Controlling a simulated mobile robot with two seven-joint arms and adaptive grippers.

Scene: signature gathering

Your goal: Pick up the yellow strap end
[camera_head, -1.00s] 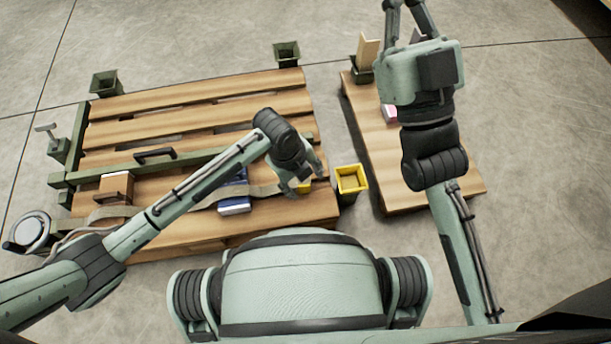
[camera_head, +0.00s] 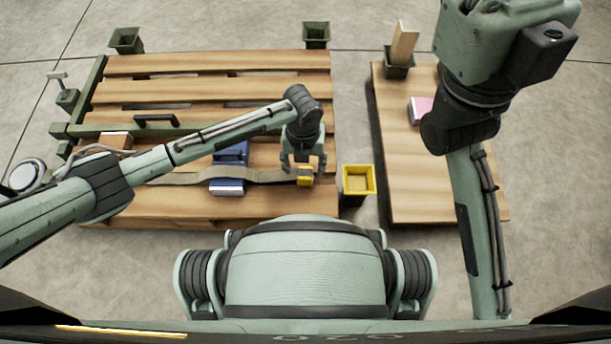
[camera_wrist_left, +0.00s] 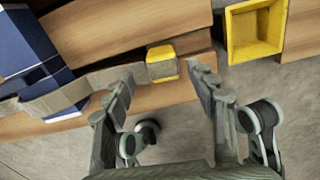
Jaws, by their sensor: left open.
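The yellow strap end (camera_head: 304,176) lies at the right end of a tan strap (camera_head: 262,176), near the right front edge of the wooden pallet (camera_head: 290,206). My left gripper (camera_head: 303,172) is over it, pointing down. In the left wrist view the yellow strap end (camera_wrist_left: 163,63) shows ahead of and between the two spread fingers (camera_wrist_left: 160,85), with nothing gripped. My right arm reaches up the right side of the head view, and its fingers are out of the picture.
A yellow-rimmed bin (camera_head: 358,181) stands just right of the strap end. The strap crosses a blue box (camera_head: 230,166) on the pallet. A second wooden platform (camera_head: 400,150) at right bears a pink-topped box (camera_head: 420,108). Green corner holders (camera_head: 316,35) stand behind the pallet.

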